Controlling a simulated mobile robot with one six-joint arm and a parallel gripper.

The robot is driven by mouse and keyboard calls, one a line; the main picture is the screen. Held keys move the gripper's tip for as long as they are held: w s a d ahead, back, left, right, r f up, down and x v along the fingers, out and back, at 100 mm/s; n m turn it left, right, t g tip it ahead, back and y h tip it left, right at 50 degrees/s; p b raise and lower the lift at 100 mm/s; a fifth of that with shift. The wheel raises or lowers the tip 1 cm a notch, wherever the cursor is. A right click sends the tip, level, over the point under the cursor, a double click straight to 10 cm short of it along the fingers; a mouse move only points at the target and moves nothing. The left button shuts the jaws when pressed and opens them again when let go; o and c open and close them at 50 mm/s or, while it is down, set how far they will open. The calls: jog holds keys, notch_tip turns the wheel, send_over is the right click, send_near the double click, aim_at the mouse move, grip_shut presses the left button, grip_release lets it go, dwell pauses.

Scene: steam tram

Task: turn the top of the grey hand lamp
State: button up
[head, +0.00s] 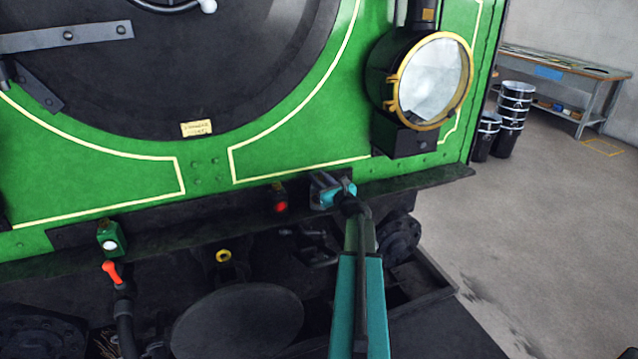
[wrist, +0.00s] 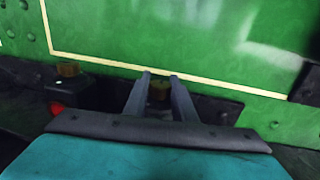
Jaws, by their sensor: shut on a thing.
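My gripper (head: 322,187) reaches the ledge at the foot of the green front plate. In the wrist view its two grey fingers (wrist: 160,80) are shut on a small brass-coloured top (wrist: 159,92), one finger on each side. This appears to be the top of the grey hand lamp. The lamp's body is hidden behind my gripper in both views, so I cannot tell its colour or how far the top is turned.
A black lamp with a red lens (head: 280,206) stands close left of my gripper. A green lamp with a white lens (head: 109,244) is further left, above an orange-red handle (head: 112,271). A big brass-rimmed headlamp (head: 432,82) hangs above right. Open floor lies right.

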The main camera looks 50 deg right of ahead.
jog(key=shift+f+m+g+h+b, duration=0.1)
jog(key=shift+m+g+h+b, duration=0.65)
jog(key=shift+b, duration=0.95)
jog(key=shift+f+m+g+h+b, duration=0.1)
jog(key=shift+m+g+h+b, duration=0.25)
jog(key=shift+m+h+b, duration=0.85)
jog(key=shift+h+b, duration=0.55)
jog(key=shift+b, duration=0.3)
jog(key=shift+r+m+g+h+b, duration=0.35)
jog(key=shift+g+h+b, duration=0.3)
jog(key=shift+b, duration=0.3)
jog(key=shift+f, duration=0.1)
jog(key=o, duration=1.1)
jog(key=shift+s, duration=0.1)
